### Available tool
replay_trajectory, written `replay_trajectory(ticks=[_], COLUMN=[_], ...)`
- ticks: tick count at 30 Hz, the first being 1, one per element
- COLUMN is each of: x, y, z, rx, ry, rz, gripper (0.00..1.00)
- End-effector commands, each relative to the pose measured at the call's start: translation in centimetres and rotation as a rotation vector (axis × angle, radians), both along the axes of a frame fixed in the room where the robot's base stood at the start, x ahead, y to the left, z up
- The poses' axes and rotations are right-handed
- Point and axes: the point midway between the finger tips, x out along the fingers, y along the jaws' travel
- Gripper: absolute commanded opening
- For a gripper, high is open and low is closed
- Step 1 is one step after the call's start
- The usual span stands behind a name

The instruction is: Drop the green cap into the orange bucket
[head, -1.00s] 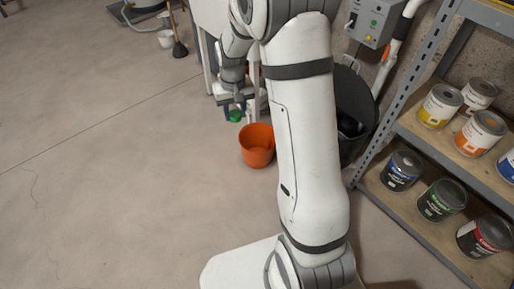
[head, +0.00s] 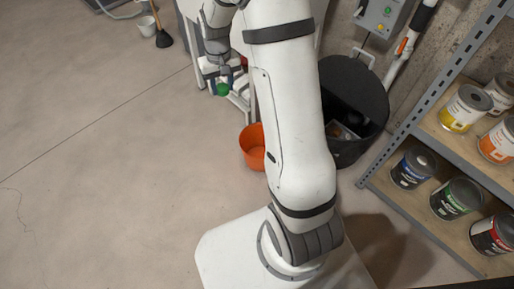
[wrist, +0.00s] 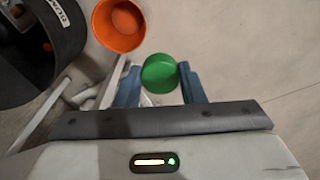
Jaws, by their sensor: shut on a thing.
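My gripper (head: 222,87) is shut on the green cap (head: 223,90), holding it in the air. In the wrist view the green cap (wrist: 159,73) sits between the two blue fingertips of my gripper (wrist: 159,82). The orange bucket (head: 251,146) stands on the floor, below and to the right of my gripper in the head view. My arm hides its right side there. The orange bucket also shows in the wrist view (wrist: 118,25), above and left of the cap, apart from it. Its open top faces up and looks empty inside.
A metal shelf (head: 420,190) with several paint cans is at the right. A white frame (head: 240,99) stands close behind my gripper. The floor (head: 110,190) at left is clear.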

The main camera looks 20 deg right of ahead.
Motion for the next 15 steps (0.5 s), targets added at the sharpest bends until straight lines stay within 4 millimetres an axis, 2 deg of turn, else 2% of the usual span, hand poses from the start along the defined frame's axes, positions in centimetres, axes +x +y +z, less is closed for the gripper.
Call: replay_trajectory(ticks=[5, 8, 11, 15], x=[0.1, 0.5, 1.4, 2.9], y=[0.3, -0.3, -1.7, -5.2], z=[-0.1, -1.1, -3.5, -9.1], rx=[0.000, 0.000, 0.001, 0.003], ry=[0.001, 0.003, 0.006, 0.011], rz=[0.007, 0.001, -0.015, -0.053], gripper=[0.15, 0.15, 0.15, 0.15])
